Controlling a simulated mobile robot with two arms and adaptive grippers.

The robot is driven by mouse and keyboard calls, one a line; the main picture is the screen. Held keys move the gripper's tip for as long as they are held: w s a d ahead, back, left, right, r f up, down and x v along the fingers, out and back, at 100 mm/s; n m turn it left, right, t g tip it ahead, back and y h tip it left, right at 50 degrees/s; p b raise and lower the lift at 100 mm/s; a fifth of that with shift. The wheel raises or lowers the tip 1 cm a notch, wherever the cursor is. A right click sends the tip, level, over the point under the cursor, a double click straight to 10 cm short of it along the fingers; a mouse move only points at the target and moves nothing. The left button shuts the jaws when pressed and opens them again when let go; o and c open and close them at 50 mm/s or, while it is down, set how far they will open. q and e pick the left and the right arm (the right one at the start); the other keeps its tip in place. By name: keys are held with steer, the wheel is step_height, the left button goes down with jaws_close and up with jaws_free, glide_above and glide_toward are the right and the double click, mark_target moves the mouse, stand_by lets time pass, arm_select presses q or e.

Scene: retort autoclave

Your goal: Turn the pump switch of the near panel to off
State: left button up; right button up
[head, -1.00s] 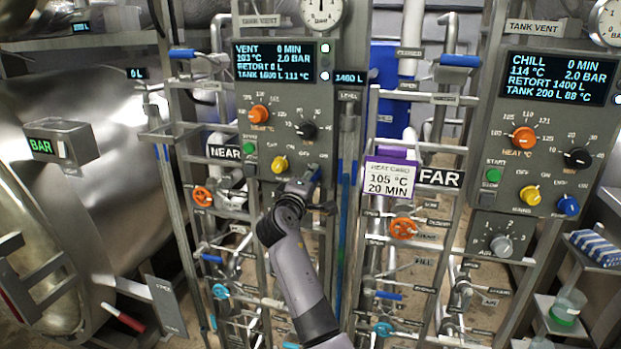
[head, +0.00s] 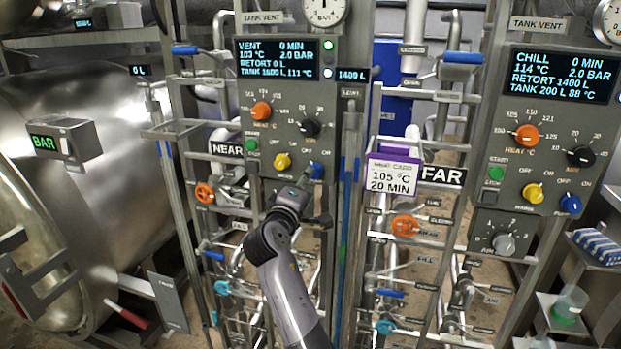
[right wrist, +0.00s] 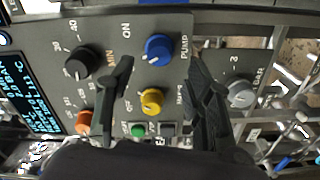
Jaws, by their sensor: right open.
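The near panel (head: 262,103) stands left of centre in the head view, beside the NEAR sign (head: 226,150). Its blue pump switch (head: 317,171) is at the lower right, and it shows whole in the right wrist view (right wrist: 158,49) beside the words PUMP and ON. I cannot tell surely which way it points. My right gripper (head: 303,186) is just below and in front of the switch in the head view. In the right wrist view its open fingers (right wrist: 162,72) are either side of the space before the blue and yellow knobs, with nothing between them. My left gripper is not in view.
Close to the pump switch are the yellow mains knob (right wrist: 152,101), green start button (right wrist: 138,130), black minutes knob (right wrist: 79,63) and grey air knob (right wrist: 241,92). The far panel (head: 560,130) is at right. A purple-edged heat card (head: 393,175) hangs between the panels.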

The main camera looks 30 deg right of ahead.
steer(key=v, duration=0.6)
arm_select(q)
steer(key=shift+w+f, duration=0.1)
arm_select(e)
steer(key=shift+f, duration=0.1)
